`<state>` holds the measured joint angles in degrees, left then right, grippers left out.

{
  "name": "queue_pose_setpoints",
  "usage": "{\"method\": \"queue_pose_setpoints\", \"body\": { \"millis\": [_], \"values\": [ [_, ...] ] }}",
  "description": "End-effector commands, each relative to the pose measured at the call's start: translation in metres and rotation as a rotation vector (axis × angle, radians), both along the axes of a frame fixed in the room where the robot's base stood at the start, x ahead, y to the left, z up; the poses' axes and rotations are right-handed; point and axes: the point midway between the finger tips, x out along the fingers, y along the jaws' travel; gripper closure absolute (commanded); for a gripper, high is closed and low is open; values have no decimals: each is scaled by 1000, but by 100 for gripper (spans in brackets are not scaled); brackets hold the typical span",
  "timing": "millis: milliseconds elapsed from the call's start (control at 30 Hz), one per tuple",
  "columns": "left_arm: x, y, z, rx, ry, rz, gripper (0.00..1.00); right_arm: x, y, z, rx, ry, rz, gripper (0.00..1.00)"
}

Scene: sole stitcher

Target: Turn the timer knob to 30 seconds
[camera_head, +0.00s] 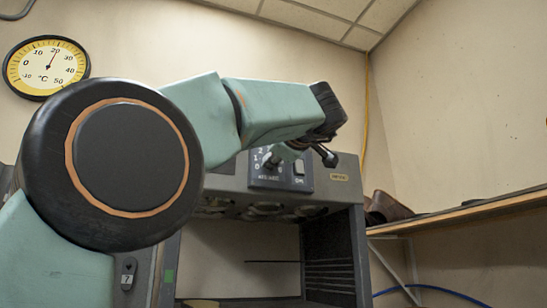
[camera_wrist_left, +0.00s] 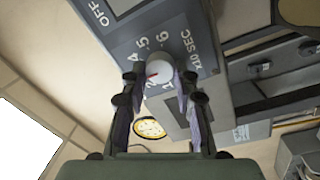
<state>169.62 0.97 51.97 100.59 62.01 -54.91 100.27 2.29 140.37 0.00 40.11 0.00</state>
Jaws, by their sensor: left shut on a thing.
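The timer knob (camera_wrist_left: 158,70) is a pale round dial with a red mark, seen in the left wrist view. It sits on a dark control panel (camera_wrist_left: 128,48) printed with numbers and "x10 SEC". The red mark faces left in that view; fingers and knob cover part of the scale, so I cannot tell the exact number it points to. My left gripper (camera_wrist_left: 158,80) is shut on the knob, one finger on each side. In the head view, the gripper (camera_head: 298,154) is in front of the panel (camera_head: 266,181), and the knob is mostly hidden. My right gripper is not in view.
The panel is on the front of a grey machine (camera_head: 340,186) with an open bay below it. A switch (camera_head: 299,168) is beside the scale. A wooden shelf (camera_head: 465,212) is at the right, and a round yellow thermometer (camera_head: 46,66) hangs on the wall.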

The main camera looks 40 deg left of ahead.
Motion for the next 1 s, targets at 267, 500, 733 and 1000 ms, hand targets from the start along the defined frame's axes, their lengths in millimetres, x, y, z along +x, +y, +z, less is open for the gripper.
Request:
{"method": "queue_pose_setpoints", "body": {
  "millis": [267, 500, 733, 1000],
  "values": [
    [1, 0, -4, -1, 15, 1, 100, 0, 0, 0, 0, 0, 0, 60],
    [2, 0, -4, -2, 15, 1, 66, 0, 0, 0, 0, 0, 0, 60],
    [1, 0, -2, 1, 11, 0, 47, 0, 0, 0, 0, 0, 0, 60],
    [0, 0, -1, 2, 9, 0, 47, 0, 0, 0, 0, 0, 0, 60]
  ]
}}
